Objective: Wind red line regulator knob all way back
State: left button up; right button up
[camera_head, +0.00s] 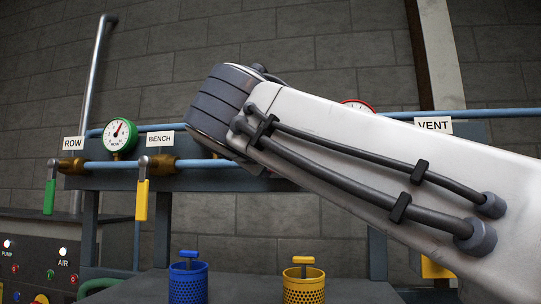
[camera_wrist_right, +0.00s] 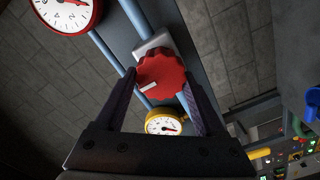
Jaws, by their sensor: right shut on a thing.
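In the right wrist view the red regulator knob (camera_wrist_right: 161,70) sits on a grey block on the blue rail. A short white mark on its face points to the lower left. My right gripper (camera_wrist_right: 160,78) is shut on the red knob, one dark finger on each side. A red-rimmed gauge (camera_wrist_right: 66,8) shows at the top left; its rim also shows behind my arm in the head view (camera_head: 358,104). In the head view my right arm comes in from the right and hides the knob and the gripper. My left gripper is not in view.
A yellow-rimmed gauge (camera_wrist_right: 167,122) lies between my fingers in the wrist view. In the head view a green gauge (camera_head: 120,136), a green lever (camera_head: 49,196) and a yellow lever (camera_head: 142,199) are on the left. Blue (camera_head: 188,284) and yellow (camera_head: 304,286) perforated cups stand below.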

dwell(0.3)
jog(key=o, duration=1.3)
jog(key=shift+o, duration=0.2)
jog(key=shift+s+a, duration=0.1)
jog(key=s+a+b, duration=0.2)
jog(key=s+b, duration=0.1)
jog(key=s, duration=0.7)
jog(key=shift+b, duration=0.35)
